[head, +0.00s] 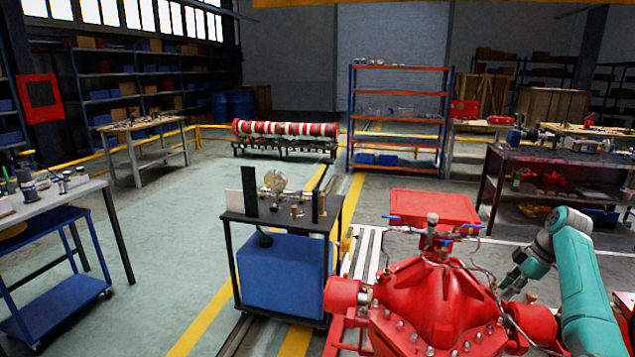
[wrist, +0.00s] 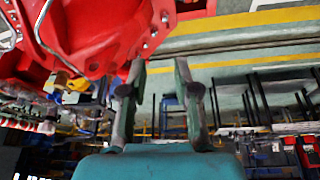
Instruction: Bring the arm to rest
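My arm is teal and rises at the right edge of the head view, bent over at its grey wrist joint. My gripper (head: 508,288) hangs just right of the red pump casing (head: 428,302), partly hidden behind the pump's pipes. In the wrist view my gripper (wrist: 159,66) shows two fingers spread apart with only floor between them, so it is open and empty. The red pump casing (wrist: 108,38) fills the upper left of that view, close to the left fingertip. I cannot tell whether they touch.
Thin pipes with blue-handled valves (head: 432,222) stand on top of the pump. A small black cart (head: 283,222) with a blue bin (head: 285,275) is left of it. A dark workbench (head: 545,155) stands behind my arm. The floor at left centre is clear.

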